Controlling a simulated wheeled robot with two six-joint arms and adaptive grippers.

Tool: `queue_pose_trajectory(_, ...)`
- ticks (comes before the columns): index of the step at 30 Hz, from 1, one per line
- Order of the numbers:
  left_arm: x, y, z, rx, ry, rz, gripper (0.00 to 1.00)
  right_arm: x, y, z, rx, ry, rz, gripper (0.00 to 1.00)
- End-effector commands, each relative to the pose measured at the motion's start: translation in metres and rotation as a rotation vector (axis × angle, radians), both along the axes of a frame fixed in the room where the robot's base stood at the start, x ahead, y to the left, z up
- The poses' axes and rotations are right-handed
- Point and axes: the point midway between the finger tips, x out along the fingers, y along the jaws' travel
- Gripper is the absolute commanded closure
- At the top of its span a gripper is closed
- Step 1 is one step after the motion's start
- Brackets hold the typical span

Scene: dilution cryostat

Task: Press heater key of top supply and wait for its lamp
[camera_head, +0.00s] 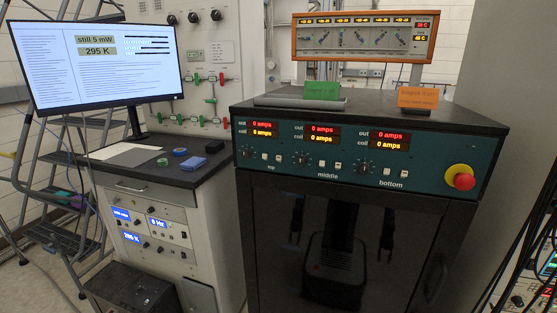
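The top supply (271,148) is the left section of the teal front panel on the black cabinet, labelled "top". Its red out display (262,124) reads 0 amps. Its orange coil display (262,133) shows amps, with a digit too small to read surely. Below are a dark knob (247,152) and two small pale keys, one on the left (264,156) and one on the right (278,158). The key markings are unreadable, and I cannot make out a lit heater lamp. Neither of my grippers is directly in view; dark arm-like shapes show only in the glass door.
The middle supply (322,150) and bottom supply (388,155) sit to the right, then a red emergency knob (464,181). Green (322,91) and orange (418,98) cards stand on the cabinet. A monitor (97,62) stands on the left bench. Cables hang at far right.

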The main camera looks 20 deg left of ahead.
Motion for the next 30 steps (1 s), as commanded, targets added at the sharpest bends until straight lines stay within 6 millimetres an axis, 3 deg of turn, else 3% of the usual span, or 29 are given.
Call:
queue_pose_trajectory(1, -0.0001, 0.0000, 0.0000, 0.000, 0.000, 0.000, 0.78, 0.0000, 0.0000, 0.0000, 0.000, 0.000, 0.000, 0.60)
queue_pose_trajectory(6, -0.0003, 0.0000, 0.0000, 0.000, 0.001, 0.000, 1.00, -0.0001, 0.0000, 0.0000, 0.000, 0.000, 0.000, 0.60)
queue_pose_trajectory(30, -0.0005, 0.0002, 0.0000, 0.000, 0.001, 0.000, 1.00, 0.0000, -0.0002, 0.0000, 0.000, 0.000, 0.000, 0.60)
